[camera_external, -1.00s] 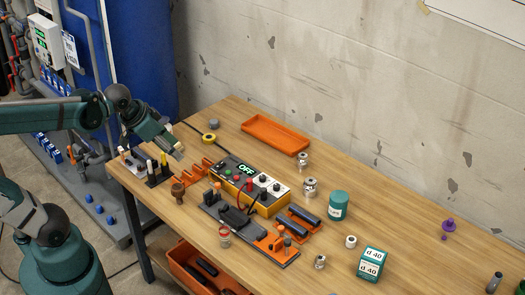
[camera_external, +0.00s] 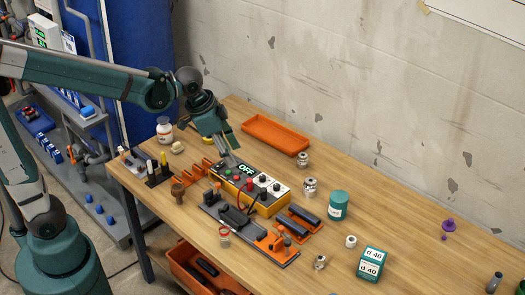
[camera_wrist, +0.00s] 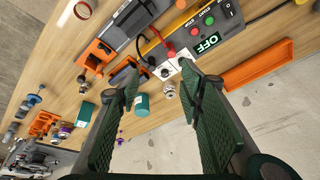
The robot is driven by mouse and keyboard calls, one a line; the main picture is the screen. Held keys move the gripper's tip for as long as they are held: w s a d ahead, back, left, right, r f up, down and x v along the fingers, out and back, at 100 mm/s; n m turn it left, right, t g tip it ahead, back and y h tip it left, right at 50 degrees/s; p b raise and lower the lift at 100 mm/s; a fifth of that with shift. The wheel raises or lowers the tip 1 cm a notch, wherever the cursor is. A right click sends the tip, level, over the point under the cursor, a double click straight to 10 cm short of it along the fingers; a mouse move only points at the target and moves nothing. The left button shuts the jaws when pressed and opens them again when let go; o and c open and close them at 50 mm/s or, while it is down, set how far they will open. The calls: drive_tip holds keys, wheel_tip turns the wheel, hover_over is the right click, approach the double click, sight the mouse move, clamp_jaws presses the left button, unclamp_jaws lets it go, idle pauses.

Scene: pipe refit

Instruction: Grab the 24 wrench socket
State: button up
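Several shiny metal socket-like pieces stand on the table; the size marks are too small to read, so I cannot tell which is the 24. One is at the back (camera_external: 303,160), a larger one (camera_external: 310,187) is left of the teal jar, and smaller ones are near the front (camera_external: 351,241) and (camera_external: 320,262). My gripper (camera_external: 233,160) is above the OFF control box, left of these pieces. In the wrist view my gripper (camera_wrist: 158,77) has its fingers spread and empty, with a metal piece (camera_wrist: 170,91) seen beyond the gap.
The control box (camera_external: 250,186) and black-orange fixture (camera_external: 250,235) fill the table's middle. An orange tray (camera_external: 274,134) lies by the wall. The right of the table is mostly clear.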

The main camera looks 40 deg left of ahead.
drive_tip(key=w+d+f+m+g+p, duration=0.1)
drive_tip(key=w+d+f+m+p, duration=0.2)
drive_tip(key=d, duration=0.8)
drive_tip(key=m+g+p, duration=0.3)
drive_tip(key=m+p, duration=0.1)
drive_tip(key=m, duration=0.3)
hover_over(321, 258)
drive_tip(key=a, duration=0.2)
drive_tip(key=f, duration=1.2)
drive_tip(key=shift+w+d, duration=0.15)
drive_tip(key=shift+d, duration=0.05)
drive_tip(key=shift+d+f, duration=0.4)
drive_tip(key=shift+f, duration=0.1)
drive_tip(key=shift+d+f+b, duration=0.15)
drive_tip(key=shift+f+b, duration=0.2)
drive_tip(key=shift+f, duration=0.85)
drive_tip(key=shift+f, duration=0.1)
